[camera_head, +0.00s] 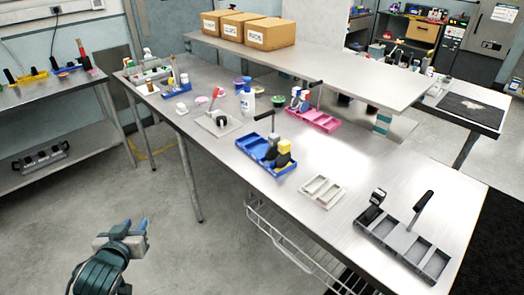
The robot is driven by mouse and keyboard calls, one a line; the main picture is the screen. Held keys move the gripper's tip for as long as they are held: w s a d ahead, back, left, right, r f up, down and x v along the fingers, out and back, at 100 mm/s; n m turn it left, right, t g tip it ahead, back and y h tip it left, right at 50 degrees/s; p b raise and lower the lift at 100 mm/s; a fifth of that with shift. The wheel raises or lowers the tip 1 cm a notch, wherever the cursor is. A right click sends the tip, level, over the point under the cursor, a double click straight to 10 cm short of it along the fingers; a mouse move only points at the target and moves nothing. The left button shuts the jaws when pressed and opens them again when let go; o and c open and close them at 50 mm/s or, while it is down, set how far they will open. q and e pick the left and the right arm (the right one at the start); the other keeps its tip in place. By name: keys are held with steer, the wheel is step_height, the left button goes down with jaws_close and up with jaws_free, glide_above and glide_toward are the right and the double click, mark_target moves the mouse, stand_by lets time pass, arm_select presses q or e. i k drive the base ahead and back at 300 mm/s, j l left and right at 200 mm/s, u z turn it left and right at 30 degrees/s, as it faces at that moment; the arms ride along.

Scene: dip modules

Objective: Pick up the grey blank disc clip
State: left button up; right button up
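I cannot pick out the grey blank disc clip with certainty; small parts on the bench are too small to tell apart. A grey compartment tray (407,252) stands at the bench's front right, with a dark upright piece and a black handle in it. A pale flat tray (322,191) lies to its left. My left gripper (144,228) is at the lower left, over the floor and well apart from the bench. Its fingers are too small to read. My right gripper is not in view.
The metal bench (330,231) runs from back left to front right. On it stand a blue tray (264,153), a pink tray (322,121) and a white bottle (248,105). A raised shelf (330,75) carries cardboard boxes (270,34). Open floor lies left of the bench.

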mark_target(271, 153)
steer(key=i+j+z, duration=0.25)
steer(key=i+z, duration=0.15)
steer(key=i+j+z, duration=0.4)
steer(key=i+j, duration=0.05)
steer(key=i, duration=0.05)
